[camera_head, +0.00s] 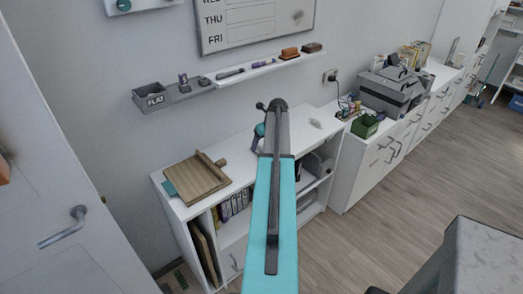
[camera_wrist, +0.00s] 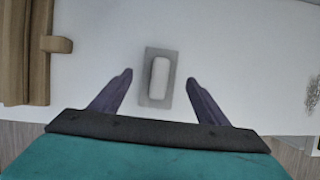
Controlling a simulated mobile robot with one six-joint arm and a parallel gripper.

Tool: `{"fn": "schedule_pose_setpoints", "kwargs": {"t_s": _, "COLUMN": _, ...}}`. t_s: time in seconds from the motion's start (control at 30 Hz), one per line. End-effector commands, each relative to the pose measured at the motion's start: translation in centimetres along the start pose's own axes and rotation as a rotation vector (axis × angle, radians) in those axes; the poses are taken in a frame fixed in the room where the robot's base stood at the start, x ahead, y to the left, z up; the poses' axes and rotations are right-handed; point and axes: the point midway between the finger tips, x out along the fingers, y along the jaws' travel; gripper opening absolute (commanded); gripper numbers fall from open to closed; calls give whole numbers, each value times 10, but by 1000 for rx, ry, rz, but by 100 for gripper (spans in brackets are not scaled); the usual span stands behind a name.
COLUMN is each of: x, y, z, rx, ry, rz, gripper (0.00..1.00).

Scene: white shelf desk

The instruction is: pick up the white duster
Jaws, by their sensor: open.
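The white duster (camera_wrist: 160,78) lies on the white desk top, in the middle of the wrist view. It looks like a white rounded block on a grey rectangular base, with its long side running away from me. My gripper (camera_wrist: 159,77) is open and empty, with one dark purple finger on each side of the duster in the picture. The fingers appear apart from it; I cannot tell the height gap. In the head view my arm hides most of the gripper, and I cannot make out the duster there.
A brown wooden board (camera_head: 197,178) lies on the desk left of the gripper; its edge shows in the wrist view (camera_wrist: 38,52). A small pale object (camera_head: 315,123) lies to the right. A wall shelf (camera_head: 240,75) with pens and brown erasers hangs above. A green box (camera_head: 365,126) stands farther right.

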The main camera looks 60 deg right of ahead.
Motion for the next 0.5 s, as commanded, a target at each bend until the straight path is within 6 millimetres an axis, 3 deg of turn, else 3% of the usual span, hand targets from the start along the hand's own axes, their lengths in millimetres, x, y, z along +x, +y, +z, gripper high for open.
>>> {"fn": "schedule_pose_setpoints", "kwargs": {"t_s": 0.23, "x": 23, "y": 0, "z": 1, "rx": 1, "ry": 1, "rz": 1, "gripper": 69}}
{"fn": "schedule_pose_setpoints", "kwargs": {"t_s": 0.5, "x": 30, "y": 0, "z": 0, "rx": 1, "ry": -1, "rz": -1, "gripper": 69}}
